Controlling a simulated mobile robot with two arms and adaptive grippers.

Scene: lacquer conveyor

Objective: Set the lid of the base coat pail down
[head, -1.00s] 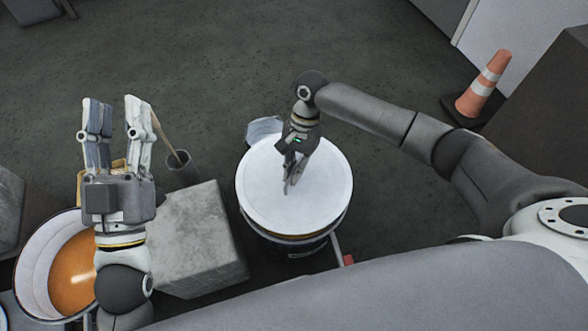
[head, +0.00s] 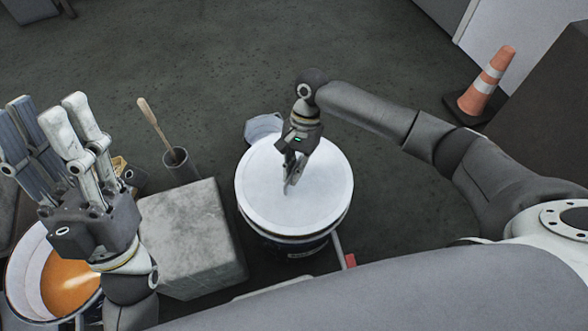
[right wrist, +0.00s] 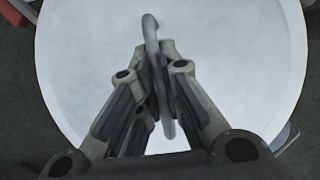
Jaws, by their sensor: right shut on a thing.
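A round white lid (head: 318,205) with an upright grey handle (right wrist: 154,60) lies level over a dark pail (head: 290,247). The pail's light rim shows just below the lid's near edge; I cannot tell whether the lid rests on it. My right gripper (head: 290,178) points down over the lid's middle. In the right wrist view its fingers (right wrist: 155,75) are shut on the handle, and the lid (right wrist: 240,60) fills most of the picture. My left gripper (head: 42,118) has its fingers apart and empty, above an open pail of orange liquid (head: 68,287).
A grey block (head: 190,235) stands between the two pails. Behind it is a dark cup (head: 181,165) with a wooden stick (head: 152,122). An orange cone (head: 487,84) stands at the far right.

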